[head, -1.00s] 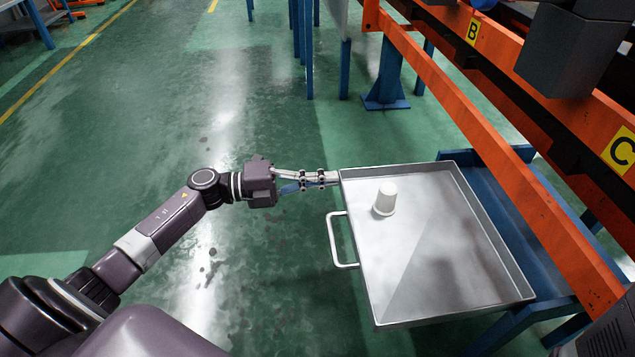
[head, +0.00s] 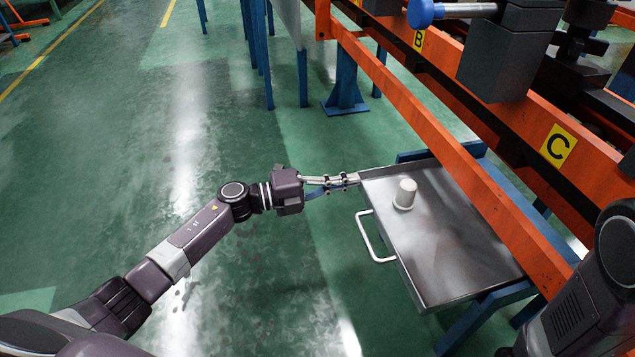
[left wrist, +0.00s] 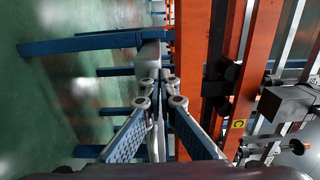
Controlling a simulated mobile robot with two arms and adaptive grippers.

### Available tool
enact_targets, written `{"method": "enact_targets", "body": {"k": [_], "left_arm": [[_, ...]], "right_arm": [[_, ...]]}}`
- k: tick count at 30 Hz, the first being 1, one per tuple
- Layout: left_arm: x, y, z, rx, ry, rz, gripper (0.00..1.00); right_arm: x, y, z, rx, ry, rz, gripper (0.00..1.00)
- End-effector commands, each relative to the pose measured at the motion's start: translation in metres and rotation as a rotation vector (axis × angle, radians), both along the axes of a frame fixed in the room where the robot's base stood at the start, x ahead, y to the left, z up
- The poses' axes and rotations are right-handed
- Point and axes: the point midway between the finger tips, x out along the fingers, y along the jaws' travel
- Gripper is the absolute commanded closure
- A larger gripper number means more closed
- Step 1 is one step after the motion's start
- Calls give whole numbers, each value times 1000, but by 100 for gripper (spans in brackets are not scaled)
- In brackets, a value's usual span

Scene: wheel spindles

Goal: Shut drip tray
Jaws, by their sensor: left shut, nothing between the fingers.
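The drip tray (head: 445,240) is a shallow grey metal pan that sticks out from under the orange rail, its far part inside the blue frame. Its handle (head: 372,240) is a pale bar on the near left side. A white cup-like piece (head: 405,194) stands in the tray near its left edge. My left gripper (head: 355,179) is shut and empty, its tips at the tray's far left corner; I cannot tell if they touch. In the left wrist view the closed fingers (left wrist: 162,78) point ahead, with a grey surface just beyond them. My right gripper is not in view.
An orange rail (head: 440,145) runs diagonally above the tray, with machinery behind it. The blue frame (head: 480,312) lies under the tray. Blue posts (head: 302,78) stand at the back. The green floor (head: 130,130) at left is clear.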

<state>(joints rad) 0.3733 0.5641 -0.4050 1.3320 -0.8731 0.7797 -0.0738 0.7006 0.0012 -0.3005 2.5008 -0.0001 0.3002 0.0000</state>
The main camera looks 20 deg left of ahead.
Motion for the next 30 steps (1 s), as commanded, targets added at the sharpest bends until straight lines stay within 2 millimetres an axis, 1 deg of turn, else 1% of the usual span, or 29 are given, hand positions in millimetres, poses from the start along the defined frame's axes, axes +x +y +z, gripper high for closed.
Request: {"method": "enact_targets", "body": {"k": [1,6,9,13,15,21,30], "left_arm": [[9,-13,2,-3,-2,-2,100],[31,-46,1,-3,-1,-2,100],[42,-61,0,-1,-1,-1,100],[52,-77,-1,-1,-1,0,100],[56,-83,-1,0,0,0,100],[63,-92,-1,-1,1,1,100],[65,-95,1,-2,-1,3,100]], "right_arm": [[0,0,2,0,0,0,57],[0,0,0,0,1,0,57],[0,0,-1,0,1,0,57],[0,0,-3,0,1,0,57],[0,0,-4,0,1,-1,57],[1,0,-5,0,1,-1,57],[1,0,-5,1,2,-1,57]]}}
